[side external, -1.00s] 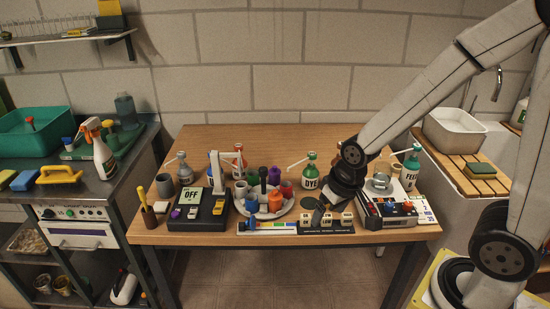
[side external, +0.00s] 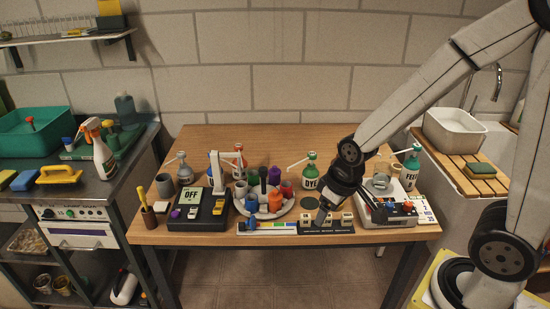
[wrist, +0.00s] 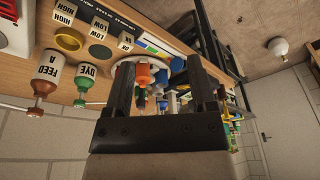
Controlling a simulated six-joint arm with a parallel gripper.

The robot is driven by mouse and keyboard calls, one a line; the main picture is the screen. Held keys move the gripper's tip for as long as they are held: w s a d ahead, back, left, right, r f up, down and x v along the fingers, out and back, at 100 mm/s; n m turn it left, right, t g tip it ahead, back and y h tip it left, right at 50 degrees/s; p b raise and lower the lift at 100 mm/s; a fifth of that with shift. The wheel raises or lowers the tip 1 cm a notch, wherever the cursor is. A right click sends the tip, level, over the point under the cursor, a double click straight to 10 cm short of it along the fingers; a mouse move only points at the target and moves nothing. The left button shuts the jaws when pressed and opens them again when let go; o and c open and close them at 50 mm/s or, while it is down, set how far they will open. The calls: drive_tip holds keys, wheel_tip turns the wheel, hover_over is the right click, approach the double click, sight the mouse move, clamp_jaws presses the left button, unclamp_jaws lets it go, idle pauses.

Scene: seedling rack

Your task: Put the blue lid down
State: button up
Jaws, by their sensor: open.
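A small blue piece (side external: 251,225) stands at the front edge of the round grey tray (side external: 283,211), beside a coloured strip. Another blue piece (side external: 241,190) is at the tray's left side. I cannot tell which one is the blue lid. My gripper (side external: 321,221) is open and empty, low over the row of white-topped blocks (side external: 333,219), right of the tray and apart from both blue pieces. In the wrist view my open fingers (wrist: 162,80) frame part of the tray, with an orange pot (wrist: 142,75) and blue pieces (wrist: 175,64) beyond them.
A dark switch panel reading OFF (side external: 200,212) is left of the tray. A white device (side external: 398,212) is at the right. The back of the table is clear.

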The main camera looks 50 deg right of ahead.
drive_tip(key=w+a+f+n+y, duration=0.1)
drive_tip(key=w+f+n, duration=0.2)
drive_tip(key=w, duration=0.6)
drive_tip(key=n+y, duration=0.2)
drive_tip(key=n, duration=0.1)
hover_over(253, 219)
drive_tip(key=s+d, duration=0.2)
wheel_tip(253, 219, down, 5)
drive_tip(key=shift+w+a+f+t, duration=0.1)
drive_tip(key=shift+a+f+t, duration=0.1)
drive_tip(key=shift+f, duration=0.45)
drive_tip(key=shift+w+a+f+t, duration=0.1)
drive_tip(key=shift+a+f+t, duration=0.1)
drive_tip(key=shift+f, duration=0.45)
drive_tip(key=shift+f, duration=0.15)
drive_tip(key=shift+x, duration=2.45)
drive_tip(key=shift+w+a, duration=0.1)
clamp_jaws()
